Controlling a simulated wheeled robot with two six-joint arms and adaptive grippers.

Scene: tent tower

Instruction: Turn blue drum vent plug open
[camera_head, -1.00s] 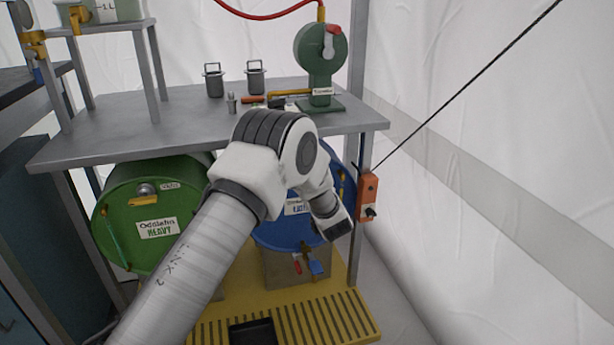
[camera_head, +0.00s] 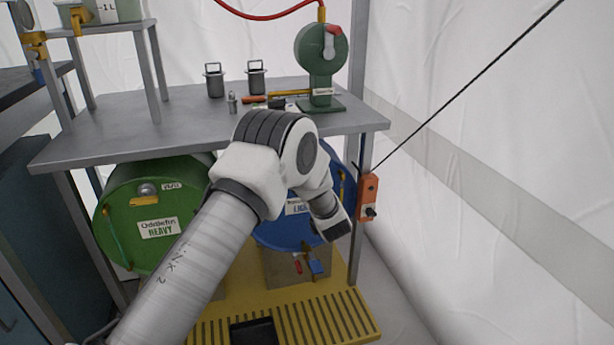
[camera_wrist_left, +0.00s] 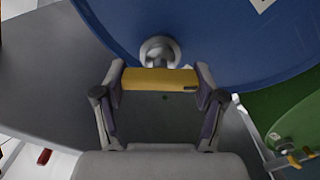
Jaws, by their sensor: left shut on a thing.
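The blue drum (camera_head: 285,236) lies on its side under the bench, partly hidden behind my left arm. Its face fills the top of the left wrist view (camera_wrist_left: 235,50). There the vent plug shows as a round silver fitting (camera_wrist_left: 158,50) on the drum with a yellow bar handle (camera_wrist_left: 150,79) in front of it. My left gripper (camera_wrist_left: 160,82) is shut on the yellow handle, one finger at each end. In the head view my arm hides the plug and the fingertips. My right gripper is in neither view.
A green drum (camera_head: 140,215) lies to the left of the blue one. The grey bench (camera_head: 180,125) above carries a green pump (camera_head: 320,60) and small canisters. An orange box (camera_head: 368,190) hangs by the right bench leg. A black tray (camera_head: 254,332) sits on the yellow grating below.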

